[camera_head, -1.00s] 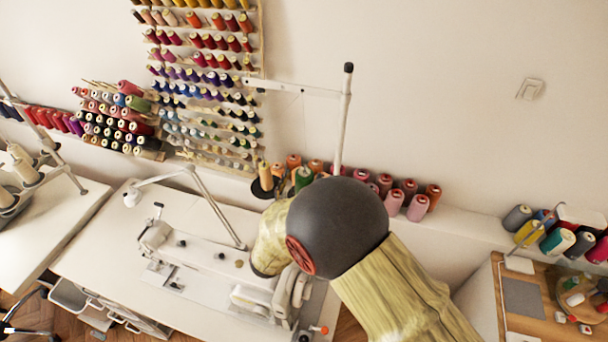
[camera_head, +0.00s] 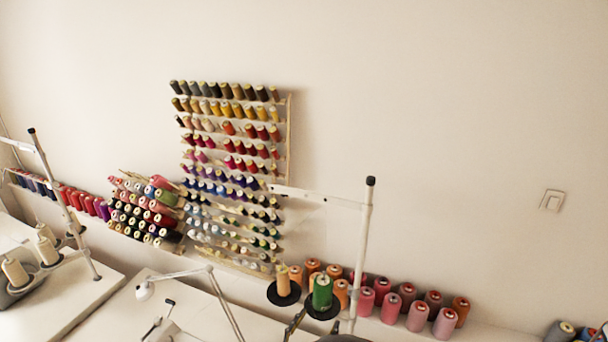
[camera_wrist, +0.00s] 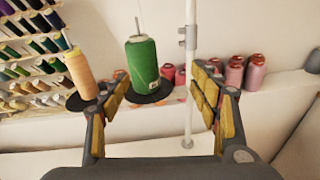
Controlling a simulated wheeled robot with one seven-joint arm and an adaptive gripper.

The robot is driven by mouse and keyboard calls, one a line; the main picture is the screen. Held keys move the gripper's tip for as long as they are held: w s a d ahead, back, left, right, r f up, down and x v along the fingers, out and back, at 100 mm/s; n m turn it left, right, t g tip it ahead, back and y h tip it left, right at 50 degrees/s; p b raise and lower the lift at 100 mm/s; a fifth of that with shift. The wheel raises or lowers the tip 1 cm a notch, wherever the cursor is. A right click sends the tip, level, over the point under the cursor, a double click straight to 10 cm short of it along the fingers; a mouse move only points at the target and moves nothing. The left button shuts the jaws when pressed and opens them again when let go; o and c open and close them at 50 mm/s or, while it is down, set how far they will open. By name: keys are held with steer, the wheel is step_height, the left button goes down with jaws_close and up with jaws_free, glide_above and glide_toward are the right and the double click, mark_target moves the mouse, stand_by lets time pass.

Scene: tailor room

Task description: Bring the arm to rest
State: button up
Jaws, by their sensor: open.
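My gripper (camera_wrist: 163,115) shows in the wrist view with its two yellow-padded fingers spread wide apart. Nothing is held between them. Beyond the fingers, a green thread spool (camera_wrist: 142,65) stands on a black disc, and an orange spool (camera_wrist: 80,74) stands on another disc to its left. The green spool (camera_head: 322,292) also shows in the head view. There the gripper itself is out of sight, and only a dark bit of my arm shows at the bottom edge.
A white thread-stand pole (camera_head: 362,250) rises close by; it also stands just beyond the fingers (camera_wrist: 190,100). A spool rack (camera_head: 289,140) hangs on the wall. Pink spools (camera_head: 417,316) line the ledge. A lamp arm (camera_head: 225,305) rises over the white table (camera_head: 110,320). The upper wall is bare.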

steer(key=s+d+f+m+g+b, duration=0.1)
steer(key=s+d+m+g, duration=0.55)
steer(key=s+m, duration=0.25)
steer(key=s+d+m+g, duration=0.6)
steer(key=s+m+g, duration=0.15)
steer(key=s, duration=0.25)
steer(key=s+a+r+m+t+y+b, duration=0.1)
steer(key=s+a+r+m+y+b, duration=0.2)
steer(key=r+m+y, duration=0.6)
steer(key=d+r+m+t+h, duration=0.1)
steer(key=d+r+m+t, duration=0.2)
steer(key=d+r, duration=0.3)
steer(key=shift+s+r+m, duration=0.4)
steer(key=shift+m, duration=0.35)
